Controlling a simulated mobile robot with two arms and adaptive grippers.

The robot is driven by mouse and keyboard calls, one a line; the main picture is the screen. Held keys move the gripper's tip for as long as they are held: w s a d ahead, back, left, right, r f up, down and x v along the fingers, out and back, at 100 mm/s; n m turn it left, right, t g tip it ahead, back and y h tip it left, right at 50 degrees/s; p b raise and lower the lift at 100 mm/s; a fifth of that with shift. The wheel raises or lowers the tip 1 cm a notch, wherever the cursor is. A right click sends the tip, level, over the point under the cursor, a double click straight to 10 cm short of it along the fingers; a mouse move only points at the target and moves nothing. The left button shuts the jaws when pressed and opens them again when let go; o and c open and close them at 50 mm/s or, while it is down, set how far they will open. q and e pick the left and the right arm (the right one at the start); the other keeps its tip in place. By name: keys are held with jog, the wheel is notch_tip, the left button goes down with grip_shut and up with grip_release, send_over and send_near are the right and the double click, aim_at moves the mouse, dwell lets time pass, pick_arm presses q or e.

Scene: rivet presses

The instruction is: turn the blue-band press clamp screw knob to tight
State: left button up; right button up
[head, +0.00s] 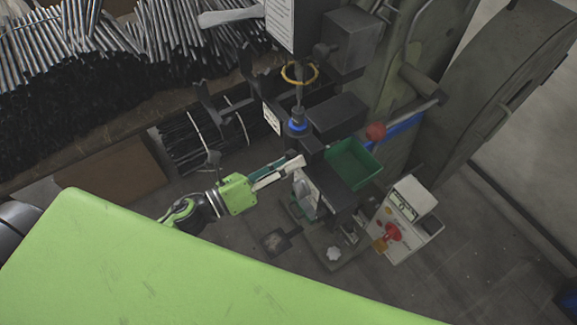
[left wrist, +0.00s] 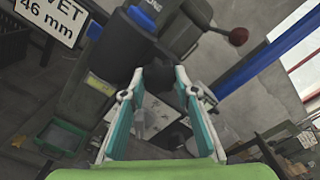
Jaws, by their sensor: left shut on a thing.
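The press with the blue band (head: 297,126) stands in the middle of the head view. Its blue band also shows at the top of the left wrist view (left wrist: 141,18). My left gripper (head: 297,162) reaches in from the left against the side of the press below the band. In the left wrist view, its two fingers (left wrist: 158,76) are closed on a dark knob (left wrist: 163,80), the clamp screw knob. In the head view the knob is hidden by the fingers and the press. The knob's turn position cannot be read. My right gripper is not in view.
A green bin (head: 352,163) sits right of the press. A red-ball lever (head: 376,131) sticks out nearby. A white control box (head: 402,222) with a red button stands at lower right. Bundled rods (head: 205,135) lie left, behind my arm.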

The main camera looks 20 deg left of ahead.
pick_arm(q)
jog(key=shift+f+m+b, duration=0.15)
jog(key=shift+m+b, duration=0.85)
jog(key=shift+m, duration=0.45)
jog(key=shift+f+m+b, duration=0.1)
jog(key=shift+m+b, duration=0.85)
jog(key=shift+m, duration=0.5)
jog(key=o, duration=1.1)
jog(key=shift+r, duration=0.1)
jog(key=shift+a, duration=0.1)
jog(key=v, duration=1.2)
